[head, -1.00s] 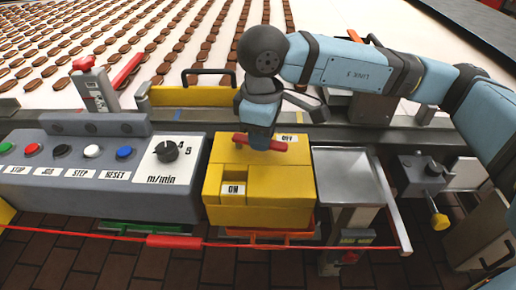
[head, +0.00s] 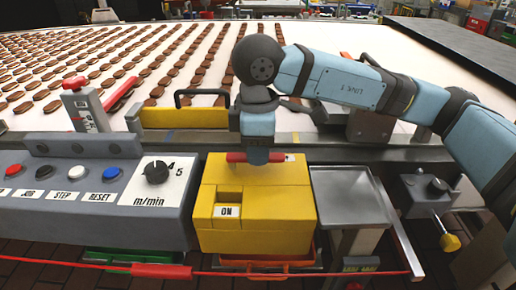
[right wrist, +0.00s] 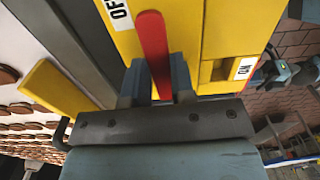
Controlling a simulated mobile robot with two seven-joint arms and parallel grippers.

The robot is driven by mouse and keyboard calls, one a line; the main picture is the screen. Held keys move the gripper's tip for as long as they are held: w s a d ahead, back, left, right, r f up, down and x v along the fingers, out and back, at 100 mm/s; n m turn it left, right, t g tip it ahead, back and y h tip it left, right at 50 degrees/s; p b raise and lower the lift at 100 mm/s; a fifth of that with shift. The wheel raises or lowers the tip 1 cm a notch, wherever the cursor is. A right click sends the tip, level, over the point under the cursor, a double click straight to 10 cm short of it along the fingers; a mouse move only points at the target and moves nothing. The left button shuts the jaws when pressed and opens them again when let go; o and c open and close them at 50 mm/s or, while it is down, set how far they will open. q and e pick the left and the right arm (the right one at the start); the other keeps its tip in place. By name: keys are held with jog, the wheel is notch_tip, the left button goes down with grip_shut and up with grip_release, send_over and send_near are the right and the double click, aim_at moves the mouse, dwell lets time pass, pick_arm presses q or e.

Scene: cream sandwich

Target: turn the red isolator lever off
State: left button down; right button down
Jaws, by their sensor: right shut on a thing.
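The red isolator lever (head: 237,157) lies crosswise at the back of the yellow box (head: 265,210) in the head view. In the right wrist view the lever (right wrist: 152,45) passes between my two fingers and sticks out beyond them. My right gripper (head: 257,160) comes down over the lever and is shut on it; it also shows in the right wrist view (right wrist: 156,85). The ON label (head: 227,211) is at the box's front left. The OFF label (right wrist: 118,12) is beside the lever's outer end and is mostly hidden in the head view. My left gripper is not in view.
A grey button panel (head: 90,215) with a speed dial (head: 156,173) stands left of the box. A metal tray (head: 348,195) is close on the right. A red cord (head: 225,272) runs across the front. Behind is a belt with rows of biscuits (head: 190,75).

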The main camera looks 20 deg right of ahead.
jog(key=c, duration=1)
grip_release()
jog(key=shift+o, duration=0.2)
notch_tip(320, 180, up, 5)
jog(key=shift+p, duration=0.6)
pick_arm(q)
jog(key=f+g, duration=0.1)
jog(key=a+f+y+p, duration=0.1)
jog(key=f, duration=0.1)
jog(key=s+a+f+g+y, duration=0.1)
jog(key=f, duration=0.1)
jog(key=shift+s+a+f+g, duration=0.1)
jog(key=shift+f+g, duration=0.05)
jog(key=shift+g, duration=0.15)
pick_arm(e)
notch_tip(320, 180, up, 9)
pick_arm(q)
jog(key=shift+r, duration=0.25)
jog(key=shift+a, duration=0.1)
